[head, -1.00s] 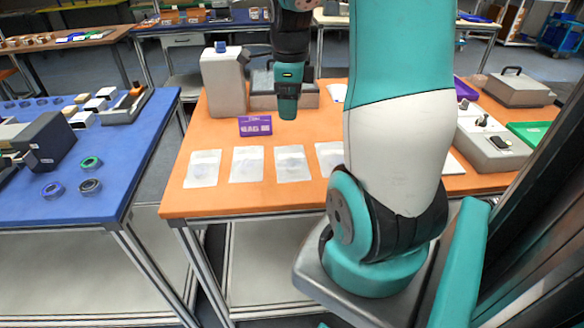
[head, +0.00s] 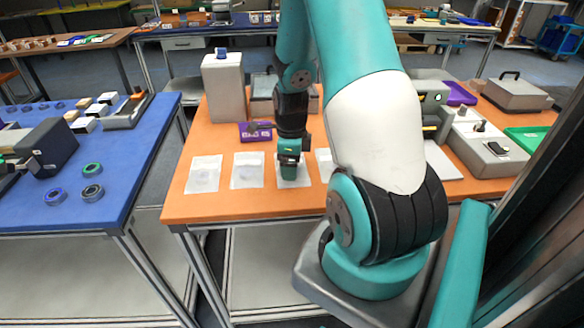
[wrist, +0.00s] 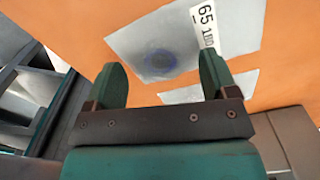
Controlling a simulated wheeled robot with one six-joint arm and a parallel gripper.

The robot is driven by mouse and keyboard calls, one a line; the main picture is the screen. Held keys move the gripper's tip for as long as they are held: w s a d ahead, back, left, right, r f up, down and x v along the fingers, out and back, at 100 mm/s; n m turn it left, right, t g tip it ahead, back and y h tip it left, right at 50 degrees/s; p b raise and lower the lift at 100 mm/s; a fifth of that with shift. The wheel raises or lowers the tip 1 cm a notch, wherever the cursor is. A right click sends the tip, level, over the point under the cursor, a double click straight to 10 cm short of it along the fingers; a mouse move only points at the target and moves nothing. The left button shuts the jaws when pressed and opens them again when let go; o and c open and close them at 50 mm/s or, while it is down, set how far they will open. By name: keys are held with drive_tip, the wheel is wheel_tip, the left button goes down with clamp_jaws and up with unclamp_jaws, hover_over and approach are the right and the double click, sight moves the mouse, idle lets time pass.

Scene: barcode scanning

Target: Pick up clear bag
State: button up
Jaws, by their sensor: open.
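Several flat clear bags lie in a row on the orange table (head: 270,202). The first bag (head: 204,174) and second bag (head: 247,170) are uncovered at the left. My gripper (head: 289,174) is over the third bag (head: 301,180) and hides part of it. A fourth bag (head: 324,163) is partly hidden by my arm. In the wrist view, my open gripper (wrist: 160,78) has a clear bag (wrist: 135,45) beyond its fingertips, with a dim bluish round shape inside. Nothing shows between the fingers. I cannot tell whether they touch the bag.
A purple sign (head: 256,131) stands behind the bags, near a tall grey box (head: 224,86). A white printed strip (wrist: 208,28) lies at the bag's edge in the wrist view. A blue table (head: 120,180) is at the left. The orange front strip is clear.

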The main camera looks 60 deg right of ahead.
drive_tip(key=shift+f, duration=0.75)
drive_tip(key=c, duration=1)
drive_tip(key=shift+r, duration=0.1)
